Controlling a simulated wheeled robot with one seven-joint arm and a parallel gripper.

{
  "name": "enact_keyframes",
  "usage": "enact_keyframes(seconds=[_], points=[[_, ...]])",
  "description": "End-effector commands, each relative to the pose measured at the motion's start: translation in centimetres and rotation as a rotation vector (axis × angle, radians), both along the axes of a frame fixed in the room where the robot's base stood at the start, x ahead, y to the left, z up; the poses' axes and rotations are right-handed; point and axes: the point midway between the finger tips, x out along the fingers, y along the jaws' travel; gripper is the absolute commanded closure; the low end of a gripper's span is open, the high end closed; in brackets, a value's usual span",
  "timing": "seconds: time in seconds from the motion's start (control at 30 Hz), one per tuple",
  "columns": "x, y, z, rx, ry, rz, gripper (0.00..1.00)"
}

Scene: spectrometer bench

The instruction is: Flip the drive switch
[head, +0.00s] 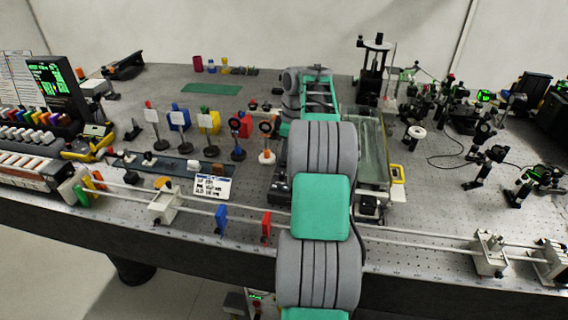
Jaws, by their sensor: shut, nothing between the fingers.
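My arm (320,146) reaches up the middle of the picture over the bench. Its far part folds back behind a thick grey link, and my gripper is hidden there. I cannot see its fingers or what they are near. No drive switch can be clearly made out. A small dark box with knobs (281,187) stands just left of my arm, partly covered by it. Another small dark and white device (369,208) stands just right of my arm. I cannot tell whether either bears the switch.
Long rails (405,233) run along the bench's front edge, carrying a blue plate (221,219) and a red plate (266,225). A clear tank (373,150) stands right of my arm. Filter stands (183,130) fill the left; optics mounts (485,155) fill the right.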

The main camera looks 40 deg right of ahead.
Motion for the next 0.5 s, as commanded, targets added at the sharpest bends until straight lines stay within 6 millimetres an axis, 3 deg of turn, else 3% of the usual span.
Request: enact_keyframes(seconds=[0.5], points=[[0.0,0.0,4.5,0.002,0.001,0.000,1.00]])
